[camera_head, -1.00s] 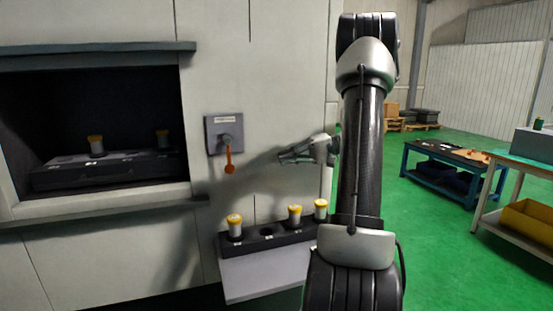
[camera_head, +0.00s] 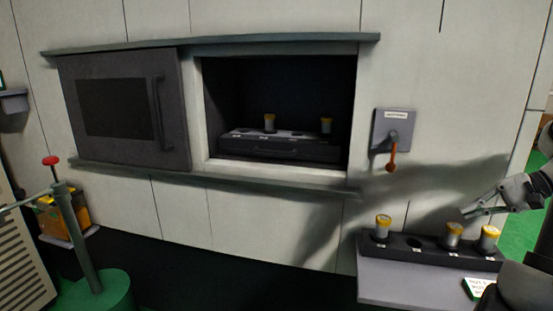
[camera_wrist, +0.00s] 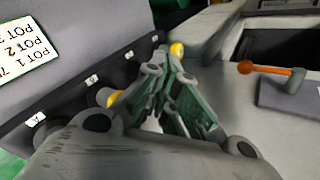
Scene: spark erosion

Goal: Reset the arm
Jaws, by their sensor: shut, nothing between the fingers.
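My gripper (camera_head: 470,211) is at the right edge of the head view, in front of the machine wall and above the shelf rack. Its fingers are together and empty; they also fill the middle of the wrist view (camera_wrist: 172,85). The forearm behind it is mostly cut off by the picture's right edge.
A black rack (camera_head: 409,250) on the shelf (camera_head: 400,284) below holds yellow-capped pots (camera_head: 381,228); one hole is empty. An orange-handled lever (camera_head: 393,152) is on the wall. An open chamber holds another rack (camera_head: 280,148) with two pots. A sliding door (camera_head: 125,108) stands left.

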